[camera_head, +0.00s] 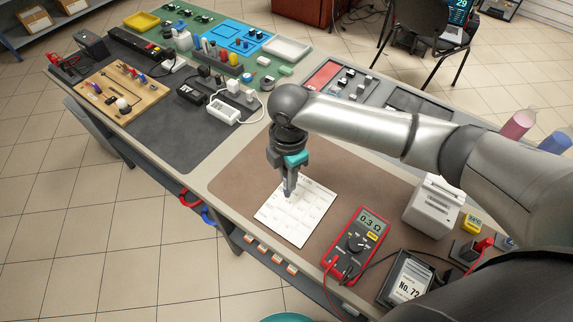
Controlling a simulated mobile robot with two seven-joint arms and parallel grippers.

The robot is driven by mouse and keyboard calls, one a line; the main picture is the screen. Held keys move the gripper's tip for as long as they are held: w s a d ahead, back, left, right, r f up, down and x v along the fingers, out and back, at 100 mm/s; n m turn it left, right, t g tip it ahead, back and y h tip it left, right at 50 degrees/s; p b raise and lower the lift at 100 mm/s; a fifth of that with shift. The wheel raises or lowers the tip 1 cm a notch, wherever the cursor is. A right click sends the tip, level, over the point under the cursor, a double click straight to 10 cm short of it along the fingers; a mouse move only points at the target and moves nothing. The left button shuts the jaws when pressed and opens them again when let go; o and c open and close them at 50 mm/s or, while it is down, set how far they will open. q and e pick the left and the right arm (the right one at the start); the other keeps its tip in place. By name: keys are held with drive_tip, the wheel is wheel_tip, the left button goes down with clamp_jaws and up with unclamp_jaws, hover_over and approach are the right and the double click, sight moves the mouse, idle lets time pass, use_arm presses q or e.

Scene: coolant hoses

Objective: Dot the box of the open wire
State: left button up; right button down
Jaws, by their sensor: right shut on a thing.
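A white sheet (313,212) printed with a grid of boxes lies on the brown mat. My right gripper (289,188) points down over the sheet's upper left part. It is shut on a slim thing, probably a pen, mostly hidden between the fingers. I cannot tell whether its tip touches the paper. No dot can be made out on the sheet at this size. A red multimeter (354,244) lies right of the sheet, its display reading 0.3 Ω. A wooden board (122,95) with wires and small parts lies at the far left. My left gripper is not in view.
A box labelled No. 72 (407,282) and a white printer-like device (434,207) stand to the right. Red and black leads run near the multimeter. A dark mat (170,130) has free room. Trays and parts crowd the back left.

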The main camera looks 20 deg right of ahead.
drive_tip(key=shift+w+r+n, duration=0.2)
drive_tip(key=shift+w+n, duration=0.2)
drive_tip(key=shift+n, duration=0.4)
drive_tip(key=shift+f, duration=0.15)
use_arm(q)
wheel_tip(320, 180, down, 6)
drive_tip(key=b, duration=0.6)
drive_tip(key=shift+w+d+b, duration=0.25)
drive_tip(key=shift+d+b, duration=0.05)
use_arm(e)
wheel_tip(320, 180, down, 6)
drive_tip(key=shift+r, duration=0.1)
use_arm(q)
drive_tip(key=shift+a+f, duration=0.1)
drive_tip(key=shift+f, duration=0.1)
use_arm(e)
drive_tip(key=shift+f, duration=0.45)
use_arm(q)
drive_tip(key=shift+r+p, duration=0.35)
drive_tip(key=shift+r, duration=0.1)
use_arm(e)
drive_tip(key=shift+s+f, duration=0.1)
drive_tip(key=shift+f, duration=0.05)
idle(1.1)
wheel_tip(320, 180, up, 7)
drive_tip(key=p, duration=0.8)
drive_tip(key=shift+r, duration=0.2)
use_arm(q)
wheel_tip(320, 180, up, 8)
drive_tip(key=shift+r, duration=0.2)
